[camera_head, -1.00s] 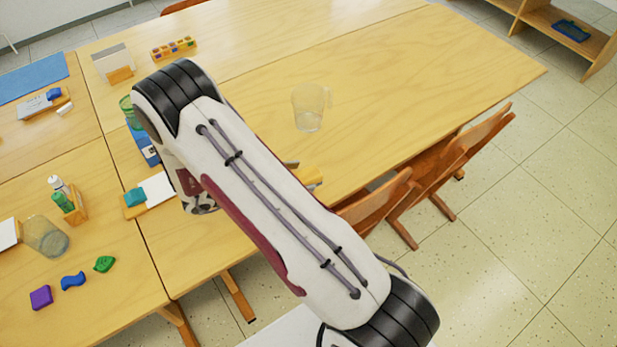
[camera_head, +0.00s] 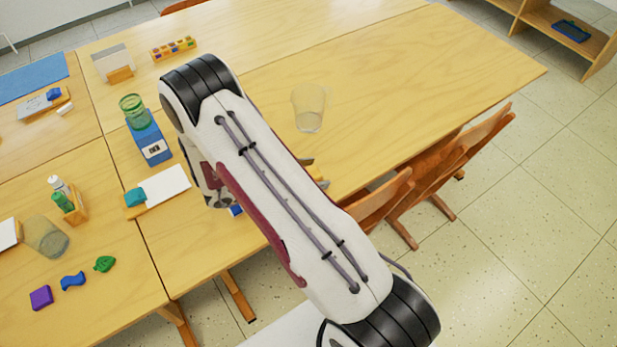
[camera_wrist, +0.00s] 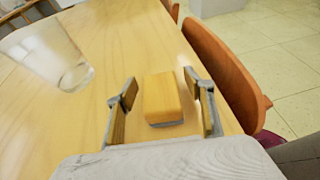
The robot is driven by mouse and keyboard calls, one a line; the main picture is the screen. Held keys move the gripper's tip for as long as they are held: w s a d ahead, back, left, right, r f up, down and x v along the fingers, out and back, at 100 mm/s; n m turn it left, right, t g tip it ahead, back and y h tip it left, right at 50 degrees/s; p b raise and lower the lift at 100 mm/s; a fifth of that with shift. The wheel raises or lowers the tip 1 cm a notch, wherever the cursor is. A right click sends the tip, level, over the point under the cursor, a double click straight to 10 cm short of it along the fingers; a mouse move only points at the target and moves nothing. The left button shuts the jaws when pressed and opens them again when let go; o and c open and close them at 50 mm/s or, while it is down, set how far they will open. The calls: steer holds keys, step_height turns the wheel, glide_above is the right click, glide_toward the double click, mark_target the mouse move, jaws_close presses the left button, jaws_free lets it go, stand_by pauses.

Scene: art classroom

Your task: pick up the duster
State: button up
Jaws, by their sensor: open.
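The duster (camera_wrist: 162,97), a wooden block with a grey underside, lies on the table in the wrist view. My gripper (camera_wrist: 160,83) is open, with one finger on each side of the duster. Gaps show between the fingers and the block, and nothing is held. In the head view my arm hides most of this spot. Only a small yellow piece, seemingly the duster (camera_head: 316,173), shows past the arm's right edge.
A clear glass (camera_head: 309,108) stands beyond the duster; it also shows in the wrist view (camera_wrist: 52,55). Chairs (camera_head: 375,200) stand against the near table edge. A blue scale (camera_head: 150,142) with a green jar is left of my arm. The table's right side is clear.

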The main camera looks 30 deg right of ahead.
mark_target(312, 172)
stand_by(0.3)
steer(key=c, duration=1.2)
steer(key=shift+r, duration=0.1)
steer(key=shift+r, duration=4.9)
